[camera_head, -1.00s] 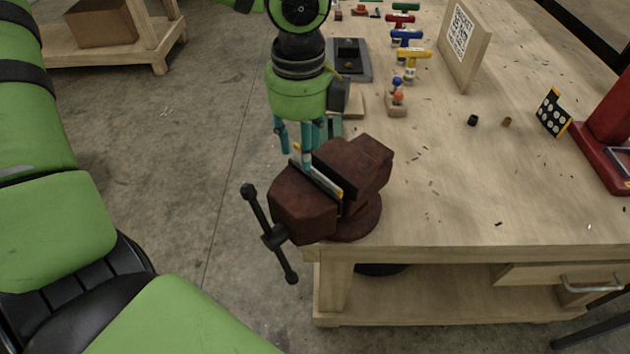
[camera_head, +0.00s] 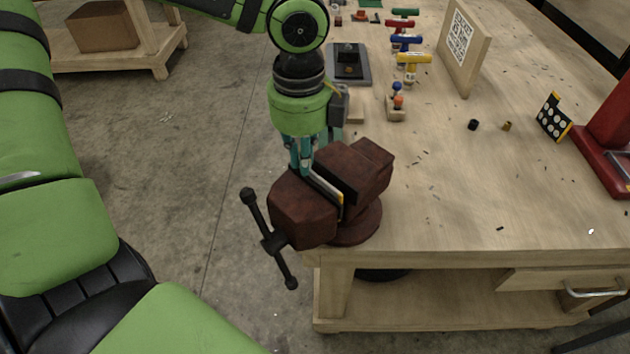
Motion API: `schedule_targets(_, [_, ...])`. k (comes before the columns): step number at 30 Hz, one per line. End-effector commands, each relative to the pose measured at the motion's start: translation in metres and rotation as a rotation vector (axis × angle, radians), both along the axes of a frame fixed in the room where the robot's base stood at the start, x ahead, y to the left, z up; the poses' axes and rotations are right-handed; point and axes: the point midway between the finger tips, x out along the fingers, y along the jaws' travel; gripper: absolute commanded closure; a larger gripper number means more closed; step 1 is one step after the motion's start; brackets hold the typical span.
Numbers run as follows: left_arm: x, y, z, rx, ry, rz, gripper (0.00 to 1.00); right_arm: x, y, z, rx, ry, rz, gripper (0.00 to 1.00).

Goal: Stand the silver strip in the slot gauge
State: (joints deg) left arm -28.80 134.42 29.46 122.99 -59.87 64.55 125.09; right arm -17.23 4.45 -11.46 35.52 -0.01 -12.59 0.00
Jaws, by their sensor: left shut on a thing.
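My left gripper (camera_head: 300,168) points down at the left end of the dark red vise (camera_head: 302,209), its teal fingers close together. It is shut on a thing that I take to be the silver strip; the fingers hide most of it. A thin pale strip with a yellow edge (camera_head: 328,187) shows between the vise jaws and runs up to the fingertips. I cannot tell how much of this is the silver strip and how much the slot gauge. My right gripper is not in view.
The vise sits at the near left corner of the wooden workbench (camera_head: 460,205), its black handle (camera_head: 268,238) hanging over the edge. A grey tray (camera_head: 350,66) and coloured T-handled tools (camera_head: 408,60) lie behind. A panel with a printed code (camera_head: 463,45) stands farther right. The bench right of the vise is mostly clear.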

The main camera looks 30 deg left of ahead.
Motion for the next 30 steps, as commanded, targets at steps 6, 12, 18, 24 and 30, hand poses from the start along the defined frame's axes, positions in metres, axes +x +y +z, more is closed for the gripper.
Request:
schedule_targets(6, [0.000,0.000,0.005,0.002,0.000,0.000,1.00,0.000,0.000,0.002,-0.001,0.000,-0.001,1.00])
schedule_targets(12, [0.000,0.000,0.017,0.002,0.001,-0.001,1.00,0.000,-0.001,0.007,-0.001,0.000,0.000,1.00])
schedule_targets(18, [0.000,0.000,0.030,0.001,0.000,0.000,1.00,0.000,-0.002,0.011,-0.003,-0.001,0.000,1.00])
schedule_targets(24, [0.000,0.000,0.042,0.001,-0.001,0.000,1.00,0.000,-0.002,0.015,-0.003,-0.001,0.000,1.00])
schedule_targets(30, [0.000,0.000,0.054,0.002,0.000,0.000,1.00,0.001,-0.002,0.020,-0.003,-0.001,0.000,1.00])
